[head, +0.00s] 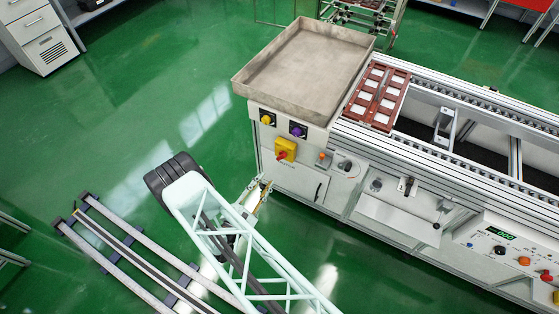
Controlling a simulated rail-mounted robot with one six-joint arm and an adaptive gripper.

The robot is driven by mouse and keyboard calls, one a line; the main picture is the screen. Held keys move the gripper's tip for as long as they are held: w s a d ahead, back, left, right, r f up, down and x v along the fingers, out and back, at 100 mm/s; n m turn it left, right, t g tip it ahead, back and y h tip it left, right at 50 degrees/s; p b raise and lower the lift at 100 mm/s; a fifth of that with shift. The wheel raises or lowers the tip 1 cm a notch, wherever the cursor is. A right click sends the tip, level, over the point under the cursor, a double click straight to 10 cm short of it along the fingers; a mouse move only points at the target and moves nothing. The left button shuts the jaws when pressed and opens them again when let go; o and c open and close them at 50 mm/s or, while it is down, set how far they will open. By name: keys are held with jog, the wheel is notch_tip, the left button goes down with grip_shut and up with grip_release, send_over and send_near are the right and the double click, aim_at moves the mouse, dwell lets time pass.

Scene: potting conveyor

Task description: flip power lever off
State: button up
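A yellow switch plate with a red lever (284,152) is on the front of the white machine cabinet, below a black-and-yellow knob (267,118) and a purple knob (298,129). The lever's exact position is too small to tell. My gripper (264,187) is below and left of the switch in the picture, apart from it. It is small and partly hidden behind my arm, so its finger opening is unclear. I see nothing held in it.
An empty metal tray (241,84) tops the cabinet. A brown frame with white blocks (378,96) sits on the conveyor (459,95). A control panel (508,249) with a green display is at right. Floor rails (130,250) lie at left.

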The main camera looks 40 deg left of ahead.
aim_at(280, 159)
jog(key=shift+w, duration=0.1)
jog(key=shift+w+a+b, duration=0.15)
jog(key=shift+w+a, duration=0.2)
jog(key=shift+w, duration=1.9)
jog(key=shift+w+a+b, duration=0.15)
jog(key=shift+w+a, duration=0.15)
jog(key=shift+w, duration=1.9)
jog(key=shift+w+a+b, duration=0.15)
jog(key=shift+w+a, duration=0.2)
jog(key=shift+w, duration=1.9)
grip_shut()
